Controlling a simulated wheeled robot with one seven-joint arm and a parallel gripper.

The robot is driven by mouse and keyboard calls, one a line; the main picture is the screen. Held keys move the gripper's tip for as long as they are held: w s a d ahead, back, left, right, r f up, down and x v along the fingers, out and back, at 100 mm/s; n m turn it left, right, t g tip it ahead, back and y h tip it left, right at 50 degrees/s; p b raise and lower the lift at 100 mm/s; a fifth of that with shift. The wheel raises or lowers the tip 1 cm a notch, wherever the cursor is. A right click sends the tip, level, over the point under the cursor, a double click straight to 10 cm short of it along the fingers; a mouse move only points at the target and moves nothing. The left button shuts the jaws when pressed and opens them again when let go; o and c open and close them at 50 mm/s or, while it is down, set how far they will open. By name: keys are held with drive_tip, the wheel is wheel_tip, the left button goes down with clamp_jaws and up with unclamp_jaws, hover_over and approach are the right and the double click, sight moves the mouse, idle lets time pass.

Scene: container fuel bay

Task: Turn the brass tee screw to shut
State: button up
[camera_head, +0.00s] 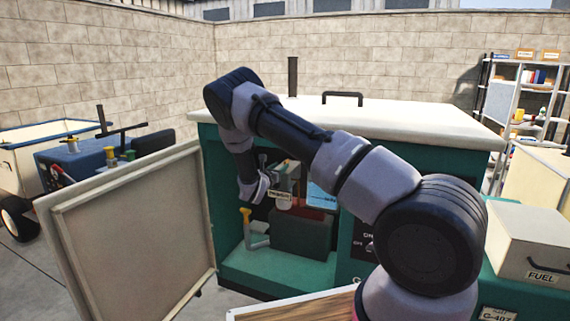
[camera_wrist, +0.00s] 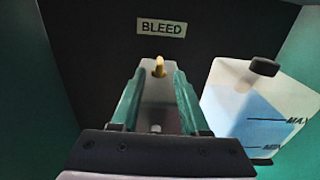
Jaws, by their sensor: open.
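The brass tee screw (camera_wrist: 159,66) shows in the wrist view below a BLEED label (camera_wrist: 162,28). It sits at the top of a pale grey block (camera_wrist: 157,95). My gripper (camera_wrist: 160,76) is open, with its green fingers to the left and right of the block and the screw. I cannot tell whether either finger touches them. In the head view my arm reaches into the open bay of the green cabinet (camera_head: 245,275); the screw cannot be made out there.
A translucent tank (camera_wrist: 245,105) with blue liquid and a black cap stands close right of my gripper.

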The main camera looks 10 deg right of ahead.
drive_tip(key=x, duration=0.5)
clamp_jaws()
